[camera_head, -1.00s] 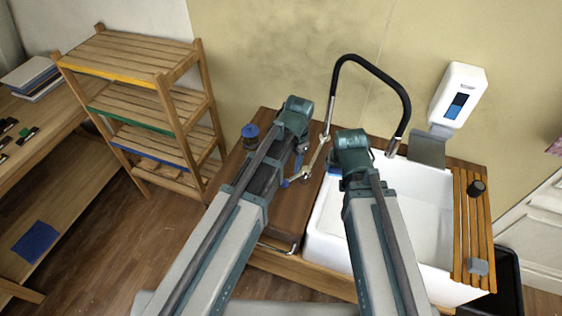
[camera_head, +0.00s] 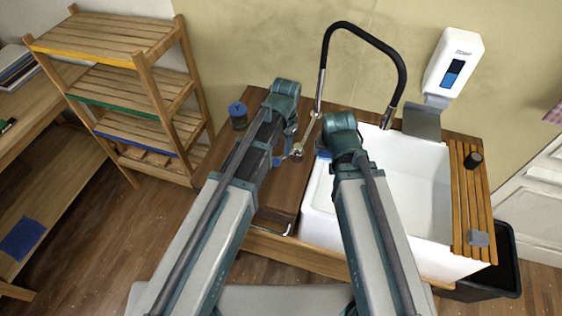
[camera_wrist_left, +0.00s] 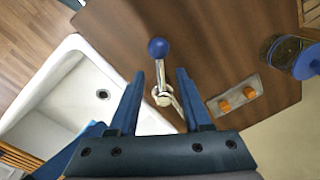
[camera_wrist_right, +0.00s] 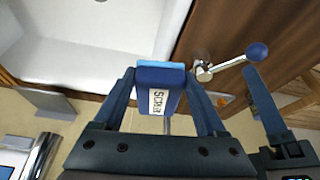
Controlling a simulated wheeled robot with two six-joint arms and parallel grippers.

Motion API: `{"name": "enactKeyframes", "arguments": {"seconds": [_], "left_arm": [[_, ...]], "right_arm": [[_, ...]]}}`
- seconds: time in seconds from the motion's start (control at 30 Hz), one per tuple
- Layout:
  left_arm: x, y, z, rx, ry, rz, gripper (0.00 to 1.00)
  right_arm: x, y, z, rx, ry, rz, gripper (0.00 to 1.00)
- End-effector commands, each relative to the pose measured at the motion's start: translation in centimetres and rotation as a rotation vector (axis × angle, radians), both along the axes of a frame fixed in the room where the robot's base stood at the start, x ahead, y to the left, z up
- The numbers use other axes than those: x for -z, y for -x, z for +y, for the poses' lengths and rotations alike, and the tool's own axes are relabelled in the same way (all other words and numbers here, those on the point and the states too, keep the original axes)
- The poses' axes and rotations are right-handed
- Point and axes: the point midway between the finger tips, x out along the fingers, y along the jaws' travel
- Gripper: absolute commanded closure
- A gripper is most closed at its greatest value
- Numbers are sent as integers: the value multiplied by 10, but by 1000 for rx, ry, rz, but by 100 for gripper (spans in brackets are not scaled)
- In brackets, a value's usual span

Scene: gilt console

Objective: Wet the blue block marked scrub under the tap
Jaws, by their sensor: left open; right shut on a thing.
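The blue block (camera_wrist_right: 158,88) with a white label reading "Scrub" is held between the fingers of my right gripper (camera_wrist_right: 160,75), which is shut on it. In the head view the block (camera_head: 324,153) is a small blue patch near the white sink's (camera_head: 412,185) left rim. The tap (camera_head: 365,38) is a black arched hose; its spout end hangs over the sink's back edge, right of the block. A metal lever with a blue ball knob (camera_wrist_left: 158,48) stands on the wooden counter. My left gripper (camera_wrist_left: 168,73) is open, its fingers either side of the lever; contact is unclear.
A blue-lidded jar (camera_head: 238,115) stands at the counter's back left. A plate with two orange knobs (camera_wrist_left: 235,98) lies beside the lever. A soap dispenser (camera_head: 453,63) hangs on the wall. A slatted rack (camera_head: 470,200) holds a dark cup and a grey block. The basin looks empty.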

Motion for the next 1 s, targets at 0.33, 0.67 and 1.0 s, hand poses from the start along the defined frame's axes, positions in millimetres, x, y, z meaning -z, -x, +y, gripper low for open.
{"name": "enactKeyframes", "arguments": {"seconds": [0.33, 0.67, 1.0], "left_arm": [[53, -2, 2, 0, 1, -1, 52], [61, -3, 3, 0, 1, -1, 52], [61, -3, 3, 0, 0, 0, 88]], "right_arm": [[53, 0, 0, 0, 0, 0, 71], [61, 0, 0, 0, 0, 0, 71], [61, 0, 0, 0, 0, 0, 71]]}}
